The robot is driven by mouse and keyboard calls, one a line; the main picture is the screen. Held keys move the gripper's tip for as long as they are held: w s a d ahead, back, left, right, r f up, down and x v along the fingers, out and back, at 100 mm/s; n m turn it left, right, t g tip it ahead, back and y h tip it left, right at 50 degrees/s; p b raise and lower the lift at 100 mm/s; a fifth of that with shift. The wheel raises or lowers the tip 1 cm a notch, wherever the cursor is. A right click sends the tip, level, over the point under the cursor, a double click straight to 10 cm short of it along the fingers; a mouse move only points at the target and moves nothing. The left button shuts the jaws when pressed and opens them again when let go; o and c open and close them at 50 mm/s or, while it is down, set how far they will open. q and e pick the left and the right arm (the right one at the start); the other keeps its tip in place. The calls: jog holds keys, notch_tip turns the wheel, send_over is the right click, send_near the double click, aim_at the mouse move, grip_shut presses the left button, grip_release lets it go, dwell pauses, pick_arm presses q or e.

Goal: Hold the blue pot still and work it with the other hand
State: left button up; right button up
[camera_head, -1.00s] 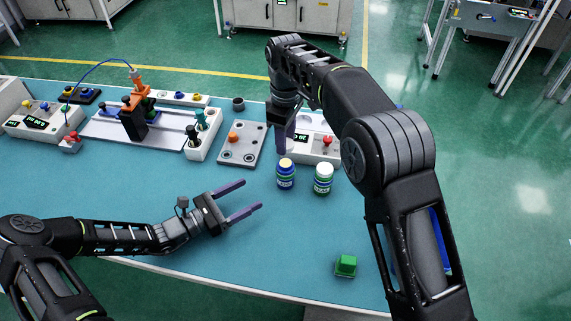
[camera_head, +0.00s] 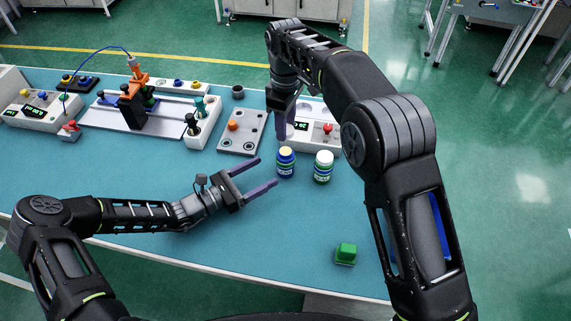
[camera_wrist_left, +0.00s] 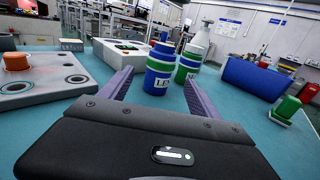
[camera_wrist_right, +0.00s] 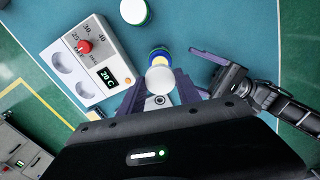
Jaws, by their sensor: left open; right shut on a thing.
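The blue pot (camera_head: 286,168), with a blue and green band, a white label and a pale top, stands upright on the table. It also shows in the left wrist view (camera_wrist_left: 158,80). My left gripper (camera_head: 266,172) is open, low over the table, its fingers pointing at the pot from the left. The pot appears just past the fingertips, between their lines. My right gripper (camera_head: 284,130) points down above the pot. In the right wrist view it is shut on a white round piece (camera_wrist_right: 159,79), with part of the blue pot (camera_wrist_right: 160,52) showing past it.
A similar green pot with a white cap (camera_head: 323,167) stands close on the right. A white device with a red knob (camera_head: 327,130) and a grey plate with an orange knob (camera_head: 240,135) lie behind. A green block (camera_head: 346,253) sits at the front right. The table's front left is clear.

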aim_at(278, 165)
pick_arm(q)
jog(key=x, duration=0.7)
grip_shut()
dwell(0.7)
